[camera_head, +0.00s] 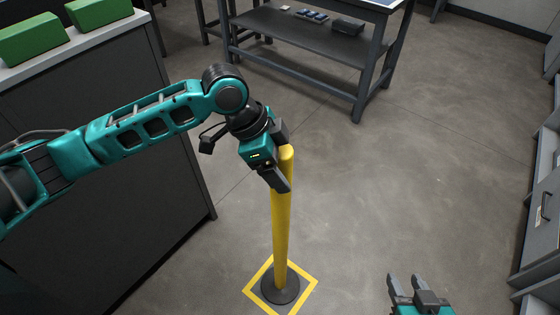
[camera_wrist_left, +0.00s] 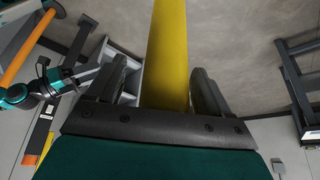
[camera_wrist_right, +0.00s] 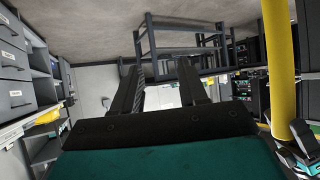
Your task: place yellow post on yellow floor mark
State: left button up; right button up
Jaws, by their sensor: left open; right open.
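The yellow post (camera_head: 281,225) stands upright on its round dark base (camera_head: 280,287). The base sits inside the yellow square floor mark (camera_head: 309,297), whose outline shows on the floor around it. My left gripper (camera_head: 282,172) is at the upper part of the post, and in the left wrist view the post (camera_wrist_left: 167,55) passes between the two open fingers (camera_wrist_left: 165,90), with gaps beside it. My right gripper (camera_head: 412,280) is open and empty, low at the right; the right wrist view shows nothing between its fingers (camera_wrist_right: 165,80). The post also shows at the right there (camera_wrist_right: 281,60).
A grey counter (camera_head: 150,60) with green blocks (camera_head: 30,38) stands at the left, under my left arm. A dark table with a lower shelf (camera_head: 310,35) is at the back. Grey drawers (camera_head: 540,210) line the right side. The floor (camera_head: 420,150) between is clear.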

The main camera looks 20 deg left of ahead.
pick_arm(q)
jog(key=shift+r, duration=0.1)
jog(key=p+v, duration=0.2)
jog(key=v, duration=1)
pick_arm(e)
jog(key=shift+s+d+r, duration=0.2)
jog(key=shift+d+r, duration=0.25)
jog(key=shift+s+a, duration=0.1)
jog(key=shift+a, duration=0.05)
